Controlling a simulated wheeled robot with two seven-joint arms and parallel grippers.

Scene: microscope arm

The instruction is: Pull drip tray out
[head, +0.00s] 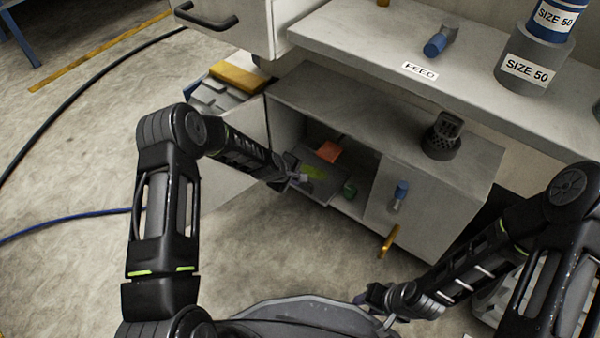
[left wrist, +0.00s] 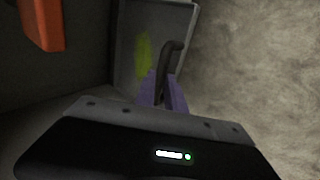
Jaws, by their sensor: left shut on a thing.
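The drip tray (head: 311,172) is a flat grey tray with a yellow-green stain, in the open lower compartment of the cabinet. In the left wrist view the tray (left wrist: 183,22) shows its raised rim and a dark curved handle (left wrist: 172,52) at its near end. My left gripper (head: 297,180) is at the tray's front edge; in the left wrist view its purple fingers (left wrist: 164,92) are shut around the handle. My right gripper (head: 377,295) is low at the right, away from the cabinet; its finger opening is too small to tell.
An orange block (head: 328,151) and a green item (head: 350,189) are in the compartment beside the tray. The floor (head: 270,255) in front is clear.

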